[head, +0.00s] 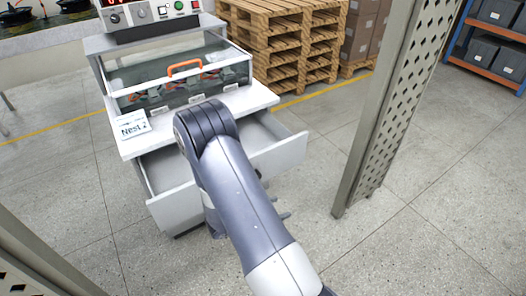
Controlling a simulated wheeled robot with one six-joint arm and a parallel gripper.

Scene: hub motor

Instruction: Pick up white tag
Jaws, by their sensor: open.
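A white tag (131,125) with dark lettering that looks like "Nest" stands at the left front corner of the white workbench top (240,101). My arm reaches from the bottom of the head view up to the bench front and folds back down. My gripper (281,208) shows only as small dark tips low beside my arm, in front of the drawer and well below and right of the tag. It is open and apart from the tag. Most of the gripper is hidden behind my arm.
The bench has a pulled-out drawer (290,150) and a clear-lidded case with an orange handle (184,67). Wooden pallets (285,40) stand behind. A perforated metal post (385,110) stands to the right. The floor right of the drawer is free.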

